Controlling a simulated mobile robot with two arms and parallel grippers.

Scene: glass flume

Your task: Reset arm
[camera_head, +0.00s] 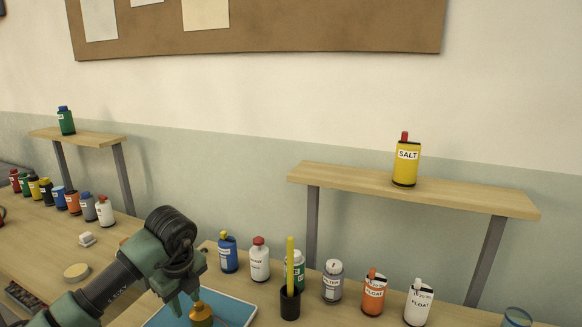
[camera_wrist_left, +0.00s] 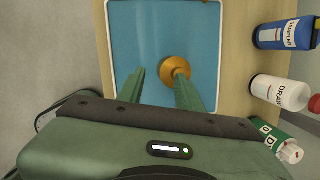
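My left gripper (camera_head: 184,300) reaches in from the lower left over a blue tray (camera_head: 240,312) on the table. In the left wrist view, its two green fingers (camera_wrist_left: 160,80) are spread apart with nothing gripped between them. A round brass-coloured object (camera_head: 201,314) rests in the tray beside the gripper. In the wrist view, the brass object (camera_wrist_left: 175,69) shows just beyond the tip of the right finger; I cannot tell whether they touch. My right gripper is not in view.
Several labelled bottles stand behind and right of the tray, including a blue one (camera_head: 228,253) and an orange one (camera_head: 373,295). A black cup (camera_head: 290,304) holds a tall yellow stick. A raised shelf (camera_head: 340,178) carries a yellow salt container (camera_head: 406,165).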

